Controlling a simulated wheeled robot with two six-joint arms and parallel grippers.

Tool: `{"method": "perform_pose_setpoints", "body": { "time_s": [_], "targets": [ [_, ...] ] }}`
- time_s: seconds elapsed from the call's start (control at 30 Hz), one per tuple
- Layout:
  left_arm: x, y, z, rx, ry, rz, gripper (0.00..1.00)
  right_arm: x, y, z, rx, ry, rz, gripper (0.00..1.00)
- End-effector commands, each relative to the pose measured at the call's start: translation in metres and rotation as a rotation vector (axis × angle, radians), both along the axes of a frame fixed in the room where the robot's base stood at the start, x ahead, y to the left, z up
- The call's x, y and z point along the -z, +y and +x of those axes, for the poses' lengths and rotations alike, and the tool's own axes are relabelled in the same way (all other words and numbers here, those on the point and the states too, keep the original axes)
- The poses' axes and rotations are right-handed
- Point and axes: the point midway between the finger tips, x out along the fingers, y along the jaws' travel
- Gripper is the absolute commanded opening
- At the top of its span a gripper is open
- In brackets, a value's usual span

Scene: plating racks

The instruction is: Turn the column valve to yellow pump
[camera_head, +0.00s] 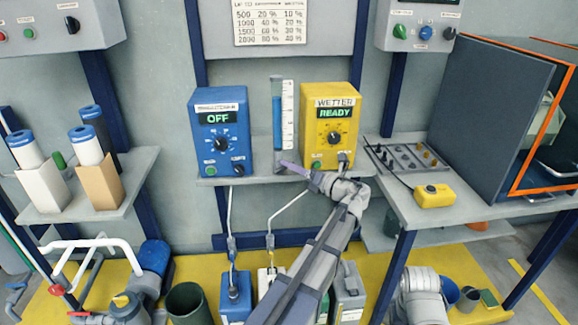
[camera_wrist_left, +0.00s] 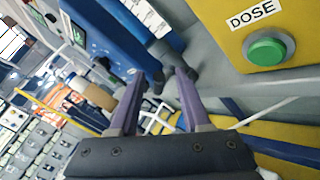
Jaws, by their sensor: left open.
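The yellow pump (camera_head: 331,125), labelled WETTER, shows READY; in the left wrist view its green DOSE button (camera_wrist_left: 265,48) is at upper right. The blue pump (camera_head: 220,132) shows OFF. Between them stands a clear column (camera_head: 277,105) with blue liquid and a white scale. A dark valve (camera_wrist_left: 189,75) shows at the column's foot in the left wrist view; its exact pointing is unclear. My left gripper (camera_head: 292,167) is at the shelf's front edge by the column's foot. Its purple fingers (camera_wrist_left: 160,74) are apart and empty, with dark valve parts beyond and between the tips.
The pumps stand on a narrow grey shelf (camera_head: 262,179). A yellow box (camera_head: 433,196) and a dark rack (camera_head: 408,158) sit on the right table. Blue and white bottles stand at left. Tubes run down to a blue container (camera_head: 235,297) below.

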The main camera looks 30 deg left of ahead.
Motion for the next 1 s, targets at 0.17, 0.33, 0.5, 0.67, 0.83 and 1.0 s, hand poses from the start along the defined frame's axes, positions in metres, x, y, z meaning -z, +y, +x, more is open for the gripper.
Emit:
{"method": "perform_pose_setpoints", "body": {
  "time_s": [0.17, 0.33, 0.5, 0.67, 0.83, 1.0],
  "targets": [
    [0.0001, 0.0134, 0.0028, -0.001, -0.001, -0.001, 0.48, 0.0000, 0.0000, 0.0000, 0.000, 0.000, 0.000, 0.62],
    [0.0002, 0.0156, 0.0033, 0.001, -0.001, -0.001, 0.48, 0.0000, 0.0000, 0.0000, 0.000, 0.000, 0.000, 0.62],
    [0.0001, 0.0155, 0.0032, 0.000, -0.001, 0.000, 0.45, 0.0000, 0.0000, 0.0000, 0.000, 0.000, 0.000, 0.62],
    [0.0002, 0.0153, 0.0031, 0.000, -0.001, 0.000, 0.27, 0.0000, 0.0000, 0.0000, 0.000, 0.000, 0.000, 0.62],
    [0.0003, 0.0153, 0.0032, -0.001, -0.001, -0.001, 0.08, 0.0001, 0.0000, 0.0000, 0.000, 0.000, 0.000, 0.62],
    [0.0004, 0.0152, 0.0032, 0.000, -0.001, -0.002, 0.00, 0.0001, 0.0000, 0.0000, 0.000, 0.000, 0.000, 0.62]
  ]
}}
